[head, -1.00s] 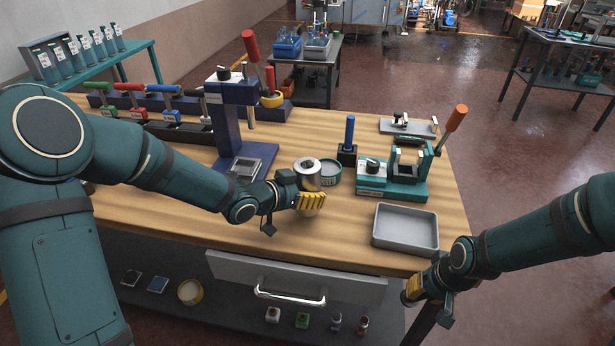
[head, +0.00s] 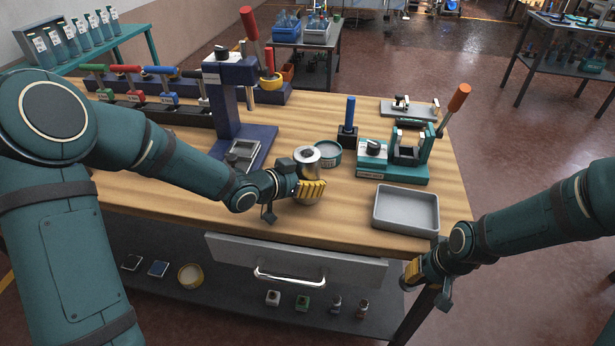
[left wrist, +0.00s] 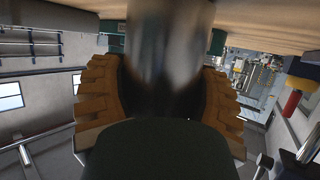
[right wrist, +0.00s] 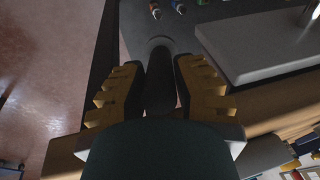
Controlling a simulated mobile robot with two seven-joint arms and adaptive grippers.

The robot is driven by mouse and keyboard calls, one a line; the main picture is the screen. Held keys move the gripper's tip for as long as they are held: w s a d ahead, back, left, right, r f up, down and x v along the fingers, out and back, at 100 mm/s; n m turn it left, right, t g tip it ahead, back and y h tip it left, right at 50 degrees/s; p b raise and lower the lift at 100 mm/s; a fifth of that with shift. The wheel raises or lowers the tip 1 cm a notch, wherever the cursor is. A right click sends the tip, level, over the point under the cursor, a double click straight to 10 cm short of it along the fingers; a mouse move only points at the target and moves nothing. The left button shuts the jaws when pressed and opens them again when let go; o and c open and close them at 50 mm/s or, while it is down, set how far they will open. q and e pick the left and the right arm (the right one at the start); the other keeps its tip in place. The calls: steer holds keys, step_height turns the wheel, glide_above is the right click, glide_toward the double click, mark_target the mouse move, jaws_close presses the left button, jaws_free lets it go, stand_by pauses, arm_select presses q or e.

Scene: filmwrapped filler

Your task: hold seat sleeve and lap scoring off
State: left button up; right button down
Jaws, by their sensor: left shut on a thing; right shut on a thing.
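A steel sleeve (head: 307,158) with a hole in its top stands upright in the yellow fingers of my left gripper (head: 311,190), over the front middle of the bench. In the left wrist view the sleeve (left wrist: 170,45) is a blurred metal cylinder between the fingers. I cannot tell whether it touches the bench top. My right gripper (head: 412,271) is low at the bench's front right corner. In the right wrist view its fingers are shut on a dark rod-like thing (right wrist: 160,85), which I cannot identify. A blue-handled tool (head: 350,113) stands upright in a black block.
A round green-rimmed tin (head: 328,153) is close behind the sleeve. A teal fixture (head: 395,165) and an empty grey tray (head: 406,209) are to the right. A blue press (head: 232,110) stands left. The drawer front (head: 294,262) is below the bench edge. Bare wood lies between.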

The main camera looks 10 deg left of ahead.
arm_select(q)
steer(key=shift+f, duration=0.25)
stand_by(0.7)
steer(key=o, duration=1.4)
steer(key=shift+c, duration=0.2)
steer(key=c, duration=1.4)
steer(key=shift+o, duration=0.2)
